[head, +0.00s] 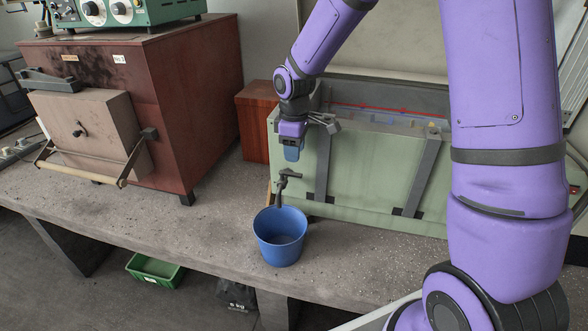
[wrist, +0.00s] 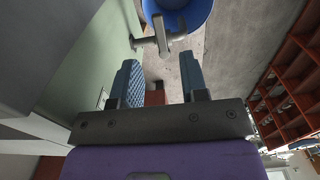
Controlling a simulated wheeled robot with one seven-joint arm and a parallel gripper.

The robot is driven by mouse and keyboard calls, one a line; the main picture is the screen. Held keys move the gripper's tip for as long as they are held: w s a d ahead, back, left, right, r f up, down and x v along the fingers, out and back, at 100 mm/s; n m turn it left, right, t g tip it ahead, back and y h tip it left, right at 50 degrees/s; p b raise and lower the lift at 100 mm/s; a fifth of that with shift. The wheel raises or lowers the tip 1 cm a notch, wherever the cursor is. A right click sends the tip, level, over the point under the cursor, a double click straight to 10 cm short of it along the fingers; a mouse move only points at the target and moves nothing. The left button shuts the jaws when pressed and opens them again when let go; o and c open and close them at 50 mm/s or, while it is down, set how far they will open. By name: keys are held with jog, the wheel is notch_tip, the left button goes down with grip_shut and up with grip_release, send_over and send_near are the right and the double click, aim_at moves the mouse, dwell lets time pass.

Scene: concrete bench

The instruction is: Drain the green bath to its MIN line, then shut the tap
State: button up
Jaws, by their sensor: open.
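The pale green bath (head: 345,165) stands on the bench, with dark straps on its front wall. A red line (head: 385,109) runs along its inside near the top; I cannot read a MIN mark or tell the liquid level. The grey tap (head: 287,176) sticks out from the bath's left end; its lever also shows in the wrist view (wrist: 162,38). A blue bucket (head: 280,240) stands under the tap; I cannot tell whether it holds liquid. My gripper (head: 292,155) is open just above the tap. In the wrist view its fingers (wrist: 160,75) are apart and empty, with the tap beyond their tips.
A red-brown furnace box (head: 190,110) with a pale door stands on the left of the bench (head: 130,215). A reddish wooden box (head: 254,120) is behind the tap. A green crate (head: 155,270) is on the floor. The bench left of the bucket is clear.

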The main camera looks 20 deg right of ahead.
aim_at(294, 173)
notch_tip(294, 173, down, 6)
jog(key=shift+f, duration=0.25)
grip_shut()
